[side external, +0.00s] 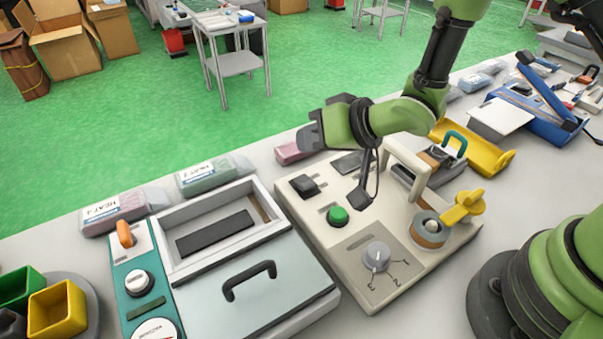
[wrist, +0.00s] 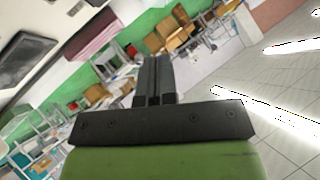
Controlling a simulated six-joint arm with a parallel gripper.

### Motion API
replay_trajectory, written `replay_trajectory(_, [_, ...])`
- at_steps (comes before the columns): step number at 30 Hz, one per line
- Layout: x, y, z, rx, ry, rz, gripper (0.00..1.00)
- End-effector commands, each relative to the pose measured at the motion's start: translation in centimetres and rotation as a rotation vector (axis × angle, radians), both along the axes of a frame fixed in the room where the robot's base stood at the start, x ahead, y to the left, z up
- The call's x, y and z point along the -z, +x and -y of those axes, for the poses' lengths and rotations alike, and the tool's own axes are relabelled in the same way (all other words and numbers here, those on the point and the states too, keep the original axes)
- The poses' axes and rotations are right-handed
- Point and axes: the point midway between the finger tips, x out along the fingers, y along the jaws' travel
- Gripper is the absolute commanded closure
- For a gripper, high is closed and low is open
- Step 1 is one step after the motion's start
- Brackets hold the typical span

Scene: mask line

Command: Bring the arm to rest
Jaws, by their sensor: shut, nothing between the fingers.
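My gripper (side external: 308,138) is in the air above the far edge of the beige control panel (side external: 325,238), pointing left in the side external view. In the wrist view my gripper (wrist: 153,68) shows its two dark fingers pressed together with nothing between them. The arm is bent, and the gripper touches nothing that I can see. The wrist view looks out across the room at a tilt.
The beige panel carries a green button (side external: 338,215), a grey dial (side external: 377,256) and a yellow-handled valve (side external: 462,207). Left of it is a machine with a black-handled lid (side external: 250,300). A yellow tray (side external: 485,157) and blue toolbox (side external: 545,120) lie right.

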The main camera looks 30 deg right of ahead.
Motion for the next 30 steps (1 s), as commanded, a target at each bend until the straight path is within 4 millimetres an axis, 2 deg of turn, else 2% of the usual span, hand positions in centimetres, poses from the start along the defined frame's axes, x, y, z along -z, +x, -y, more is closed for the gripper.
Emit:
replay_trajectory(7, [0.0,0.0,0.0,0.001,-0.001,0.0,1.0])
replay_trajectory(10, [-0.8,0.2,0.4,0.014,-0.013,0.004,1.0])
replay_trajectory(14, [-4.0,0.5,2.3,0.074,-0.062,0.006,1.0])
replay_trajectory(17, [-7.5,0.0,4.5,0.141,-0.114,-0.006,1.0])
replay_trajectory(20, [-10.8,-1.5,6.8,0.202,-0.159,-0.035,1.0])
replay_trajectory(23, [-13.7,-3.8,8.8,0.25,-0.188,-0.073,1.0])
replay_trajectory(27, [-16.8,-8.2,10.7,0.293,-0.203,-0.137,1.0])
replay_trajectory(30, [-18.4,-11.8,11.5,0.305,-0.197,-0.183,1.0])
